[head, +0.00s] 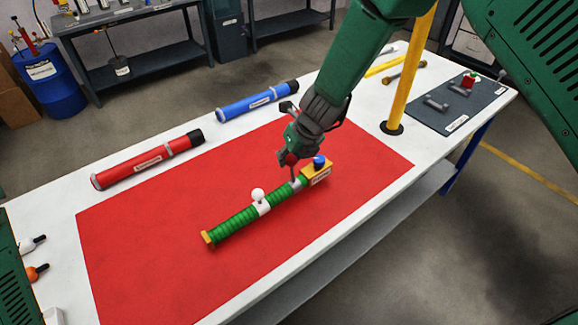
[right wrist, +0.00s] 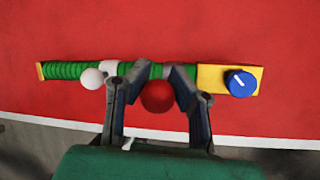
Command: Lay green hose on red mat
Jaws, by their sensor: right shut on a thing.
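The green hose (head: 236,223) is a ribbed tube with an orange end cap, a white ball knob on a collar, and a yellow block with a blue dial at its other end. It lies along or just above the red mat (head: 130,245); I cannot tell whether it touches. My right gripper (head: 293,172) is shut on it at a red ball knob near the yellow block. In the right wrist view the fingers (right wrist: 158,95) flank the red ball, and the hose (right wrist: 65,70) runs across behind them. My left gripper is not in view.
A red tube (head: 148,162) and a blue tube (head: 257,101) lie along the white table's far side. A yellow post (head: 408,70) stands to the right. A dark mat (head: 440,116) with small parts lies at the right end. The red mat's left part is bare.

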